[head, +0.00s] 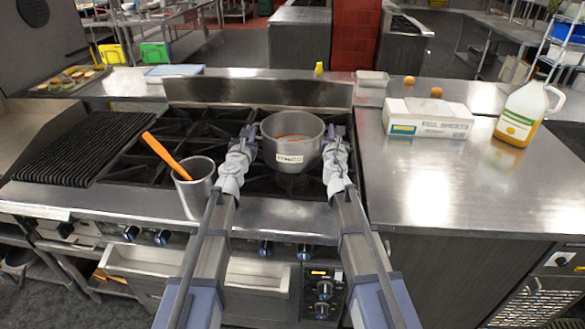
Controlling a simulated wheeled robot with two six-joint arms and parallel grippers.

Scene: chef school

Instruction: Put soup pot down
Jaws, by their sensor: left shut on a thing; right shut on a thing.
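A grey metal soup pot (291,150) with a white label and orange contents stands upright over the black grates of the stove (285,185). I cannot tell whether its base touches the grate. My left gripper (256,143) is shut on the pot's left side, and my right gripper (327,142) is shut on its right side. The fingertips and the handles are partly hidden by the grippers and too small to make out.
A metal container (196,196) with an orange-handled utensil (166,155) stands left of my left arm. A black griddle grate (85,148) lies further left. A box (428,118) and a jug (523,115) stand on the right counter (440,185), whose front is clear.

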